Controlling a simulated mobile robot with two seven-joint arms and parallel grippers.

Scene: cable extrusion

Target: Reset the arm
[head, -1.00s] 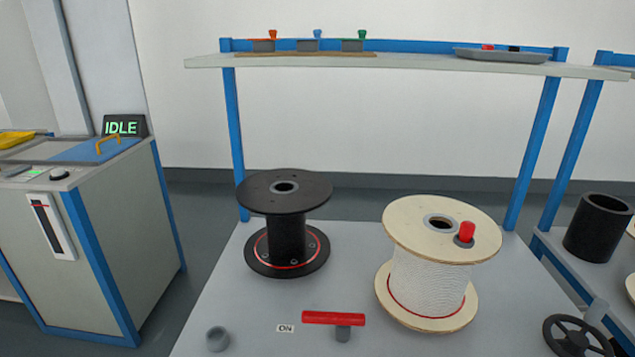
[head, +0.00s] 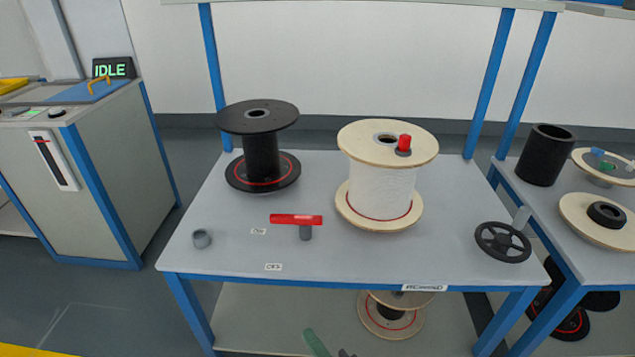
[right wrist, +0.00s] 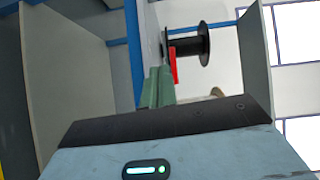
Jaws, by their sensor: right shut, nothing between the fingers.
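My right gripper (head: 317,343) shows only as a green fingertip at the bottom edge of the head view, in front of the table. In the right wrist view its green fingers (right wrist: 157,88) are shut with nothing between them. The red-handled lever (head: 296,219) on the tabletop is beyond them and apart from the gripper in the head view. My left gripper is not in view.
The table (head: 215,262) carries a black spool (head: 262,155), a white-wound spool (head: 383,190) and a black handwheel (head: 502,242). Another spool (head: 370,318) is below it. A machine (head: 105,190) with an IDLE sign stands left. Floor is free between machine and table.

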